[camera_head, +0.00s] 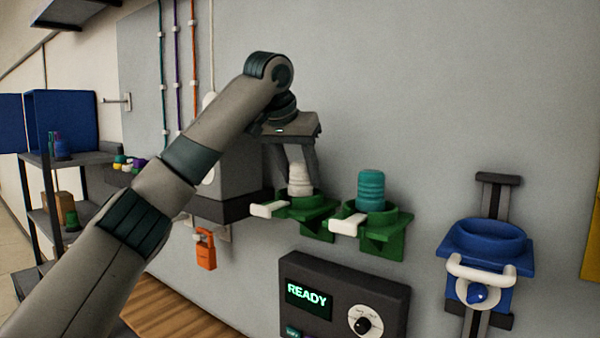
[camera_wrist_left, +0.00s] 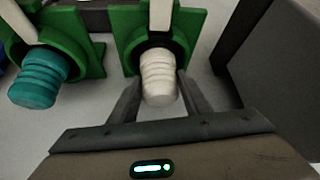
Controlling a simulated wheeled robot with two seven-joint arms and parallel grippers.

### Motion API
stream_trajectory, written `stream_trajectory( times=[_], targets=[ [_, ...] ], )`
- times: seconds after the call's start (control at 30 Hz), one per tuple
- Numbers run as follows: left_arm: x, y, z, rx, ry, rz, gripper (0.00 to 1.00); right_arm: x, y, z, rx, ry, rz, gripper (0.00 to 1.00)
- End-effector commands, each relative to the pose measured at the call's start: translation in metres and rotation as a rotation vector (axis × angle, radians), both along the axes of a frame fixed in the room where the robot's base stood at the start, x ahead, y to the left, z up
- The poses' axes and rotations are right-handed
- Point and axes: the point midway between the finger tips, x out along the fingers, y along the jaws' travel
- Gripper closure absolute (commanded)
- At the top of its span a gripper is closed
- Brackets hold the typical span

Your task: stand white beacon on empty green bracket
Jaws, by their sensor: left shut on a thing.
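The white beacon (camera_head: 299,180) is a ribbed cylinder between the fingers of my left gripper (camera_head: 296,172). It stands upright at the left green bracket (camera_head: 322,211), its lower end inside or just above the bracket's ring; I cannot tell if it rests on it. In the left wrist view the beacon (camera_wrist_left: 158,78) sits between the two fingers (camera_wrist_left: 158,97), in front of the dark opening of the green bracket (camera_wrist_left: 124,30). My right gripper is not in view.
A teal ribbed beacon (camera_head: 370,190) stands in the right green bracket (camera_head: 384,242), close beside. A blue bracket (camera_head: 486,245) with a white handle is further right. A dark panel reading READY (camera_head: 343,297) is below. An orange padlock (camera_head: 206,250) hangs at left.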

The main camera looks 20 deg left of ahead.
Motion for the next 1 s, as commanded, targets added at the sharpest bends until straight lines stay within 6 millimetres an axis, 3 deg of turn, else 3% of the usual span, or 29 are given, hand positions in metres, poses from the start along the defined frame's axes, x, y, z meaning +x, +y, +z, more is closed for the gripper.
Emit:
stream_trajectory(
  times=[0.03, 0.1, 0.57, 0.77, 1.0],
  targets=[
    [0.000, 0.000, -0.001, 0.000, 0.000, 0.000, 0.52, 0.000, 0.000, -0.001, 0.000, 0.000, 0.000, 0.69],
    [0.000, 0.000, -0.001, 0.000, 0.000, 0.000, 0.38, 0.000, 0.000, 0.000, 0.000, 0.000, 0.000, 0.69],
    [-0.002, 0.000, 0.004, 0.000, -0.001, 0.000, 0.38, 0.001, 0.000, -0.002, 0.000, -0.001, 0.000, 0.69],
    [-0.013, 0.001, 0.020, -0.001, -0.003, -0.001, 0.38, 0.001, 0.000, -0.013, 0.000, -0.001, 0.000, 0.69],
    [-0.036, 0.005, 0.056, 0.000, -0.002, 0.000, 0.38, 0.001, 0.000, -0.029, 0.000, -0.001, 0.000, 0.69]
  ],
)
